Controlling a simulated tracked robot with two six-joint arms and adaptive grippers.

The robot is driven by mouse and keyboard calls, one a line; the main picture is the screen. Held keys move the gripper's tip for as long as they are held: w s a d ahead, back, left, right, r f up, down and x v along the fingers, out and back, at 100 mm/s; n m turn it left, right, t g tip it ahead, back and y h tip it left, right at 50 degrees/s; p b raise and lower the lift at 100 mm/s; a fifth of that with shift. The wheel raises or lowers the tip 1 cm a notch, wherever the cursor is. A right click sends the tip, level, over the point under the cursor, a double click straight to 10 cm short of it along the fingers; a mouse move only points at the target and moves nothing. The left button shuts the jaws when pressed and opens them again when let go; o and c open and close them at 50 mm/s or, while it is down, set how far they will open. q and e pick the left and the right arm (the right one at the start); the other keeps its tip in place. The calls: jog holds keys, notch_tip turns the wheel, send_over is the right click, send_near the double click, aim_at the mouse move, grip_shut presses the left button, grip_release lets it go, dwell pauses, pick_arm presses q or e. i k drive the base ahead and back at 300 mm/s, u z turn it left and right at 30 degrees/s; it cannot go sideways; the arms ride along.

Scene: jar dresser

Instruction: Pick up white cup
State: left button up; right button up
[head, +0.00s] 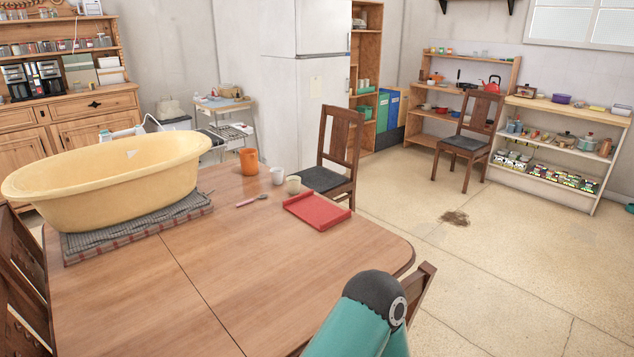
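The white cup (278,175) stands upright on the wooden table (215,285), near its far edge. An orange cup (249,161) stands just left of it. A small beige cup or bowl (293,185) is close on its right and a little nearer to me. Neither of my grippers is in view. Only a teal and dark grey link of one of my arms shows at the bottom, to the right of the middle, well short of the cup.
A large yellow tub (110,180) sits on folded cloths (140,235) at the table's left. A pink-handled utensil (250,201) and a red tray (317,211) lie before the cups. A chair (338,150) stands beyond. The table's near part is clear.

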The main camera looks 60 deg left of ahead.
aim_at(277, 176)
jog(key=z, duration=0.05)
jog(key=i, duration=3.25)
jog(key=u, duration=1.55)
jog(key=i, duration=0.2)
jog(key=u, duration=1.8)
